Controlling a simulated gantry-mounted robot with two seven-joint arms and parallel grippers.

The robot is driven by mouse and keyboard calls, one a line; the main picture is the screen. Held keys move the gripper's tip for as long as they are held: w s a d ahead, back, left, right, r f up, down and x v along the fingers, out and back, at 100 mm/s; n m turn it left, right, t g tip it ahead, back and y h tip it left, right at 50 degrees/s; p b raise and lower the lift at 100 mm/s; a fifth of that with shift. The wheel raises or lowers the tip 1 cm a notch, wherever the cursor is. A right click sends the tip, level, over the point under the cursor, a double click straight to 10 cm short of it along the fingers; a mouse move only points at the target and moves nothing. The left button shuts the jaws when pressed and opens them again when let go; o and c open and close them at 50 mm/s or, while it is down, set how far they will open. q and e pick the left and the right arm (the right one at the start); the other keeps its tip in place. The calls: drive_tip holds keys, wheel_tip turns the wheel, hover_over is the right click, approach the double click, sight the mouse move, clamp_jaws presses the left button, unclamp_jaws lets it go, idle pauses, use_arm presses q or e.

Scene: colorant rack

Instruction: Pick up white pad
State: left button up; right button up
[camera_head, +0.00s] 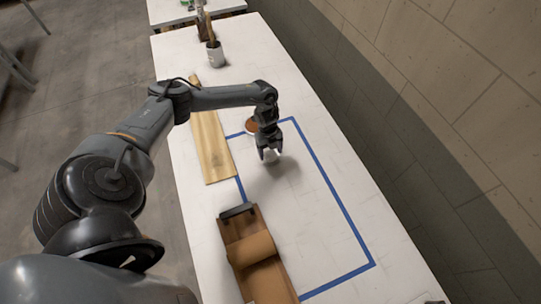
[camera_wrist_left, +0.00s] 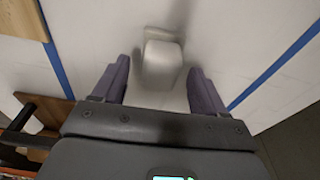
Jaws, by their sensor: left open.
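The white pad (camera_wrist_left: 161,58) lies on the white table in the left wrist view. It is a small block with rounded edges, ahead of and between the fingertips of my left gripper (camera_wrist_left: 158,80). The fingers are open, one on each side, with a gap to the pad. In the head view my left gripper (camera_head: 269,155) points down at the table inside the blue tape outline, and it largely hides the pad there. My right gripper is in neither view.
Blue tape (camera_head: 335,200) marks a rectangle on the table. A flat wooden board (camera_head: 212,150) lies to the left, and a brown wooden piece with a roll (camera_head: 252,250) is nearer. A small orange-brown round dish (camera_head: 252,126) and a cup (camera_head: 215,55) stand farther back. The right side is clear.

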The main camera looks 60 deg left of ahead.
use_arm(q)
drive_tip(key=shift+d+f, duration=0.1)
drive_tip(key=shift+f, duration=0.7)
drive_tip(key=c, duration=1)
drive_tip(key=shift+r, duration=0.1)
drive_tip(key=shift+c, duration=0.2)
drive_tip(key=shift+r, duration=0.4)
wheel_tip(320, 180, up, 4)
drive_tip(key=shift+d+f, duration=0.15)
drive_tip(key=shift+f, duration=0.1)
drive_tip(key=s+d+r, duration=0.1)
drive_tip(key=d+r, duration=0.5)
drive_tip(key=d, duration=0.5)
drive_tip(key=shift+d+r, duration=0.2)
drive_tip(key=shift+r, duration=0.1)
